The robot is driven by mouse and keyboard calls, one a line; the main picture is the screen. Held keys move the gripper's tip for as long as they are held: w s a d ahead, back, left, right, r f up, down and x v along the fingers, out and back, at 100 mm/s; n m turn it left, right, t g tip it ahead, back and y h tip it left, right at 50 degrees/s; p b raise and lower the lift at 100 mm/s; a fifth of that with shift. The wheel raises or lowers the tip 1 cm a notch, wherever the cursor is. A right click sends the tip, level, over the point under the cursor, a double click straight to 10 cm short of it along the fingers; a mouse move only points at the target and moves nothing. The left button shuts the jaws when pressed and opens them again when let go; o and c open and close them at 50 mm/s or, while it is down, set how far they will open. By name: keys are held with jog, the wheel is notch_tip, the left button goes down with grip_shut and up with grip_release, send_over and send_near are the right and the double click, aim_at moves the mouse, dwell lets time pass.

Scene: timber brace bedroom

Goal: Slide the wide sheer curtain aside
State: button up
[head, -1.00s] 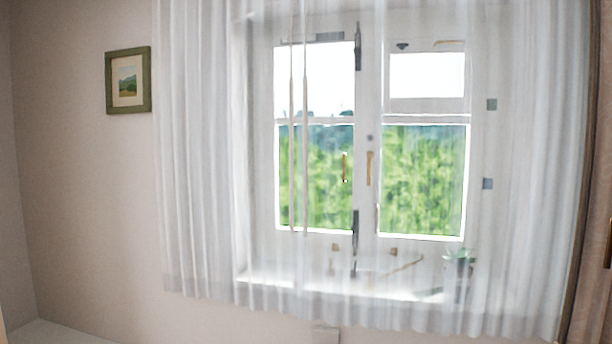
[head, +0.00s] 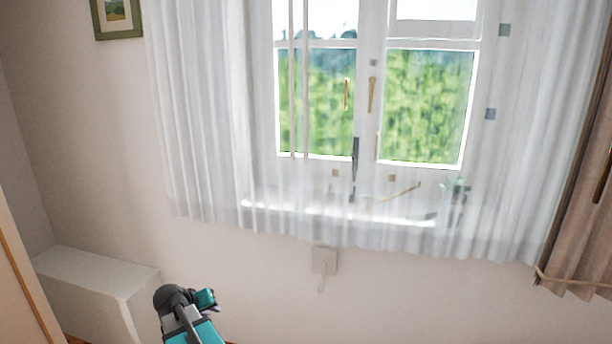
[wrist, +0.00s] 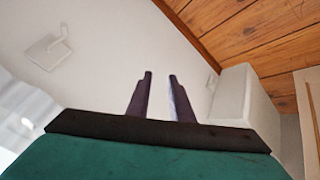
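The wide sheer curtain (head: 205,130) is white and see-through and hangs in folds across the whole window in the head view. Its lower edge ends a little below the sill. A white patch at the left of the wrist view (wrist: 22,120) looks like part of it. My gripper (wrist: 158,78) shows in the wrist view with its two dark fingers apart and nothing between them. In the head view my arm (head: 188,315) is low, below and left of the curtain and not touching it. The fingertips cannot be made out there.
A brown curtain (head: 585,215) hangs at the right. A white box-like block (head: 95,280) stands against the wall at lower left. A small wall fitting (head: 325,261) sits under the window. A potted plant (head: 458,190) stands on the sill behind the sheer. The wall below is otherwise bare.

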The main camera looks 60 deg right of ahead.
jog(key=d+r+m+t+h+p, duration=0.1)
jog(key=d+r, duration=0.3)
jog(key=r, duration=0.4)
jog(key=d+r+m+h, duration=0.1)
jog(key=d+r+h, duration=0.1)
jog(key=d+r, duration=0.4)
jog(key=m+g+h+p, duration=0.2)
jog(key=m+h+p, duration=0.1)
jog(key=m+h, duration=0.5)
send_near(305, 104)
jog(key=a, duration=0.3)
jog(key=shift+s+r, duration=0.2)
jog(key=shift+s, duration=0.05)
jog(key=shift+d, duration=0.1)
jog(key=d+p, duration=0.1)
jog(key=d, duration=0.3)
jog(key=w+d+p, duration=0.1)
jog(key=d+p, duration=0.1)
jog(key=d, duration=0.3)
jog(key=d+p, duration=0.2)
jog(key=d, duration=0.2)
jog(key=shift+w+d, duration=0.3)
